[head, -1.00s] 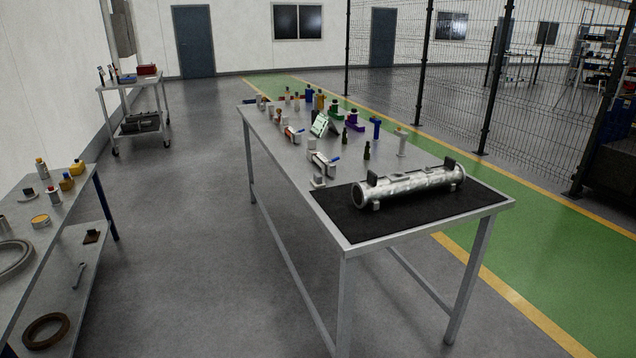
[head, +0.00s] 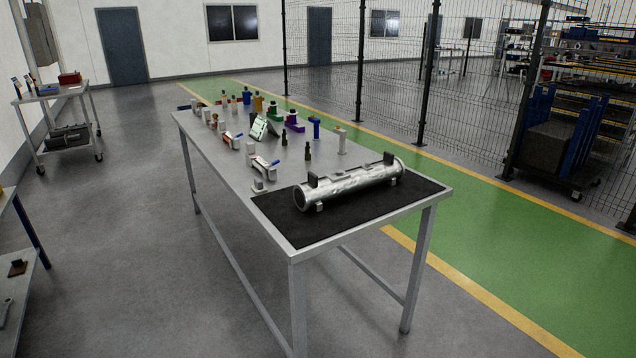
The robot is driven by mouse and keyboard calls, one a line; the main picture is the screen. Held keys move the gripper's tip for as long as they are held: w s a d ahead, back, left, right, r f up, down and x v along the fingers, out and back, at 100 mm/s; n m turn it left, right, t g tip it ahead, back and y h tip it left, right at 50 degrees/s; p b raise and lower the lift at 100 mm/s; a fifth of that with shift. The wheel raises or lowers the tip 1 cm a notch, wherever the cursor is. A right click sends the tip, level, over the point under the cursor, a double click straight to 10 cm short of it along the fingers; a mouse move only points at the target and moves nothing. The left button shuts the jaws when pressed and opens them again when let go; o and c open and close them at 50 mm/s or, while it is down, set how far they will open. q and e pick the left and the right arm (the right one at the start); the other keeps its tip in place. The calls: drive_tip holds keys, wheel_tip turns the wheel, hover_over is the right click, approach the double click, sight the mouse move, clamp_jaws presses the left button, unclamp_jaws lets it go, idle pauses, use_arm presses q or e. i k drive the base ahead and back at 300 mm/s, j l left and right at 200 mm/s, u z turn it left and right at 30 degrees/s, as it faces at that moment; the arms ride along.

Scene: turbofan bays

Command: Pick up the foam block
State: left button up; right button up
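I cannot make out a foam block for certain in the head view. A long metal table (head: 232,172) stands in the middle with several small items on it, too small to tell apart surely. A shiny metal tube (head: 350,186) lies on a black mat (head: 285,228) at the near end of this table. Neither of my grippers is in view.
A trolley (head: 62,94) stands at the far left, and part of a bench (head: 22,262) shows at the left edge. A wire fence (head: 400,80) and a cart with blue posts (head: 590,125) are on the right. The grey floor left of the table is clear.

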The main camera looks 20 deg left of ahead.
sight(258, 188)
drive_tip(key=i+j+z, duration=0.3)
drive_tip(key=j+z, duration=0.25)
drive_tip(key=j, duration=0.3)
drive_tip(key=i+j+z, duration=0.3)
drive_tip(key=j, duration=0.2)
drive_tip(key=j+z, duration=0.3)
drive_tip(key=j, duration=0.2)
